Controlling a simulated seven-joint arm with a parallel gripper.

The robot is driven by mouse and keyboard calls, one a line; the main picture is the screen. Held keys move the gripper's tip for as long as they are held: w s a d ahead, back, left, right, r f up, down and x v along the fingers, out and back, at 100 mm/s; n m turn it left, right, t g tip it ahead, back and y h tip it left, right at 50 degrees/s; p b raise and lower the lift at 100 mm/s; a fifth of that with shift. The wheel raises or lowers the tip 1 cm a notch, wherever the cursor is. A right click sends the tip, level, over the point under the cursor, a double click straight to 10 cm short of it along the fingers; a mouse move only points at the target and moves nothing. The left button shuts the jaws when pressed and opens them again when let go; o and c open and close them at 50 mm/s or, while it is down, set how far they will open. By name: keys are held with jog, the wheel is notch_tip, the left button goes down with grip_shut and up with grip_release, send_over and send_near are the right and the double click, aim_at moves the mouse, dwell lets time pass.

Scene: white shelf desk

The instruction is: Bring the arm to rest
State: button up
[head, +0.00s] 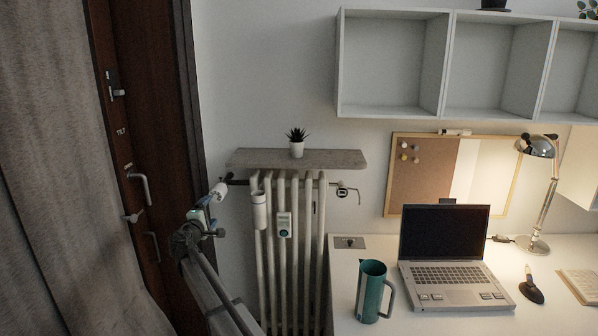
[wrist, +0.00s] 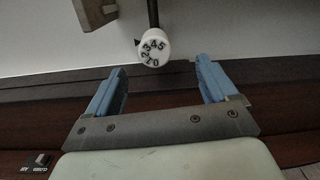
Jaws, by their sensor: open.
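My gripper (head: 211,207) is at the left of the radiator in the head view, at the end of my arm reaching up from the bottom. In the wrist view its two blue fingers (wrist: 160,68) stand wide apart with nothing between them. A white numbered radiator knob (wrist: 152,48) on a dark pipe shows just beyond the fingertips, between them in the picture and apart from both. The knob (head: 219,191) also shows in the head view, close above my gripper.
The radiator (head: 288,235) stands right of my gripper, under a shelf (head: 330,159) with a potted plant (head: 297,146). A brown door (head: 150,110) and curtain (head: 50,150) are at left. The desk (head: 380,327) at right holds a teal jug (head: 371,290), laptop (head: 445,275) and lamp (head: 545,190).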

jog(key=s+d+f+m+g, duration=0.45)
jog(key=s+d+f, duration=0.45)
jog(key=f, duration=0.4)
jog(key=s+d+f+m+g, duration=0.3)
jog(key=s+d+f+g, duration=0.25)
jog(key=s+f, duration=0.6)
jog(key=s+d+f+m+g, duration=0.3)
jog(key=s+d+f+g, duration=0.2)
jog(key=s+d+f, duration=0.65)
jog(key=s+d+f+m+g, duration=0.2)
jog(key=s+d+f+g, duration=0.1)
jog(key=s+d+f, duration=0.4)
jog(key=s+d+f+m+g, duration=0.3)
jog(key=s+d+f, duration=0.5)
jog(key=s, duration=0.8)
jog(key=s+d+f+m+g+y, duration=0.1)
jog(key=s+d+f+m+g, duration=0.2)
jog(key=s+d+f, duration=0.4)
jog(key=s+d, duration=0.4)
jog(key=d, duration=0.1)
jog(key=shift+s+d+f, duration=0.15)
jog(key=shift+s+f, duration=0.05)
jog(key=shift+f, duration=0.1)
